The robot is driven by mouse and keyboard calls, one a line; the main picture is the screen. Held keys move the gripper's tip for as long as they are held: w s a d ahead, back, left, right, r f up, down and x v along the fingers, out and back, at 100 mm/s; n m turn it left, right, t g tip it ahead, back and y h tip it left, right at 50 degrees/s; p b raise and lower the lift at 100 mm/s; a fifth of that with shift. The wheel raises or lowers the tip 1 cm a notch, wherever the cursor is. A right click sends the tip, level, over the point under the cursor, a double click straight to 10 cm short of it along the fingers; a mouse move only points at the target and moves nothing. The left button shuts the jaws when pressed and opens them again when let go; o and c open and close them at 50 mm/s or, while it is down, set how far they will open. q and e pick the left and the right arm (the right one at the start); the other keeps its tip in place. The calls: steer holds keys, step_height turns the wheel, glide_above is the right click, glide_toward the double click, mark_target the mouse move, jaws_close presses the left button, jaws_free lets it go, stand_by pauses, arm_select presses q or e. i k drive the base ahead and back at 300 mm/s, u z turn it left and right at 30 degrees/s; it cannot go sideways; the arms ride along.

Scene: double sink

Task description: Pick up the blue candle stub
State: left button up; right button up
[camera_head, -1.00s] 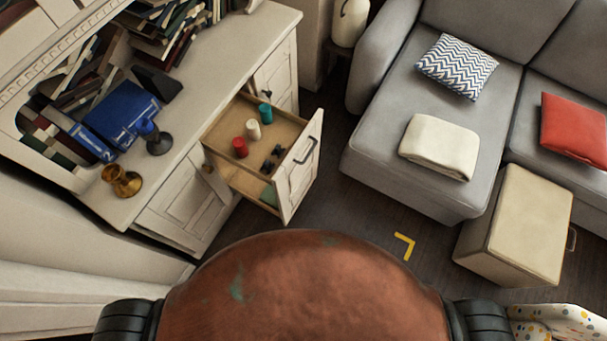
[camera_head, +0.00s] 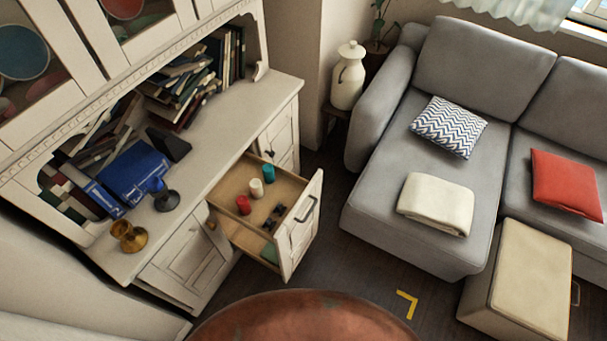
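A short blue candle stub (camera_head: 156,186) sits upright in a dark candlestick (camera_head: 167,201) on the cabinet's counter. It stands beside a blue book or box (camera_head: 133,173) and behind a brass candlestick (camera_head: 129,237). In the open drawer (camera_head: 297,233) below, a red stub (camera_head: 243,205), a cream stub (camera_head: 256,188) and a teal stub (camera_head: 268,173) stand in a row, with small dark items in front of them. Neither of my grippers is in view.
The cabinet (camera_head: 278,92) holds leaning books behind its counter. The drawer sticks out over the floor. A grey sofa (camera_head: 377,205) and a beige ottoman (camera_head: 535,270) stand at right. Dark floor with a yellow corner mark (camera_head: 407,304) is free between them.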

mark_target(154, 184)
steer(key=u, duration=1.3)
steer(key=k, duration=0.5)
steer(key=z, duration=1.35)
steer(key=i, duration=0.95)
steer(key=u, duration=2.55)
